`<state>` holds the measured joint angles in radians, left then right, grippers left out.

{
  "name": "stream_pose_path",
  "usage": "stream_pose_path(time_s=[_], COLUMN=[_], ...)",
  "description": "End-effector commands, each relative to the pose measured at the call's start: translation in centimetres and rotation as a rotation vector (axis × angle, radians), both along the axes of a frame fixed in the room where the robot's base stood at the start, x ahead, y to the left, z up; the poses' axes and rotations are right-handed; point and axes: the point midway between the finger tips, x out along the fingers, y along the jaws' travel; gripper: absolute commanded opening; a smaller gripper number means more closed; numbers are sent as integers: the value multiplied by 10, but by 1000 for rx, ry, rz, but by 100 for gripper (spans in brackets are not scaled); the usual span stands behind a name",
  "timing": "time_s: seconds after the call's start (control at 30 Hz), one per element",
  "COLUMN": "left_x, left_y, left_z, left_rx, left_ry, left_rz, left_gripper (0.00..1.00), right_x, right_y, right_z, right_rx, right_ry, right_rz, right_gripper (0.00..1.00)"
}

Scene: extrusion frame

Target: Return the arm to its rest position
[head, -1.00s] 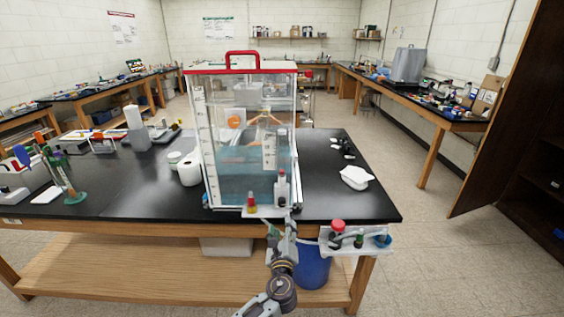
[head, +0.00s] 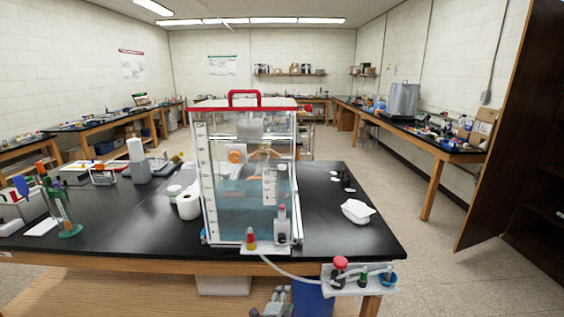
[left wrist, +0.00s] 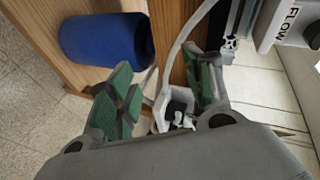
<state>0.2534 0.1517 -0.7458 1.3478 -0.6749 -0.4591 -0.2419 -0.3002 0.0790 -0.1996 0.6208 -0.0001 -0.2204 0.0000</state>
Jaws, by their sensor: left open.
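My left gripper (head: 277,303) shows at the bottom edge of the head view, below the front edge of the black-topped bench (head: 120,220). In the left wrist view the left gripper (left wrist: 160,85) is open, with its green-padded fingers apart. A small white and black fitting (left wrist: 178,105) shows between and behind the fingers; I cannot tell how far it is from them. Most of my left arm is outside the head view. My right gripper is not in view.
A clear tank (head: 228,185) with a red-rimmed lid stands on the bench. A white bracket (head: 345,281) with coloured knobs juts from the bench's front edge, and a pale tube (head: 285,272) runs to it. A blue bin (head: 312,299) stands below; it also shows in the left wrist view (left wrist: 105,40).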

Motion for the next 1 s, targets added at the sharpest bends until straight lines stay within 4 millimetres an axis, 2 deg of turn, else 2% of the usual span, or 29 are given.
stream_pose_path(time_s=[0.03, 0.23, 0.47, 0.6, 0.77, 1.0], left_x=[2, -8, -44, -77, -122, -203], left_y=[11, 57, 111, 141, 172, 212], left_z=[-20, -97, -183, -230, -280, -344], left_rx=[-55, -279, -464, -539, -598, -644], left_ry=[53, 252, 434, 524, 613, 733], left_rz=[29, 171, 354, 462, 581, 750], left_gripper=[51, 51, 51, 51, 51, 51], right_x=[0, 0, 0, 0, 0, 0], right_y=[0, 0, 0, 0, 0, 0], right_z=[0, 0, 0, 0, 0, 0], right_rx=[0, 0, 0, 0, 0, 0], right_ry=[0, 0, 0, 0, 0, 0], right_rz=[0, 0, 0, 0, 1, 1], right_gripper=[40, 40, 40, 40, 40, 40])
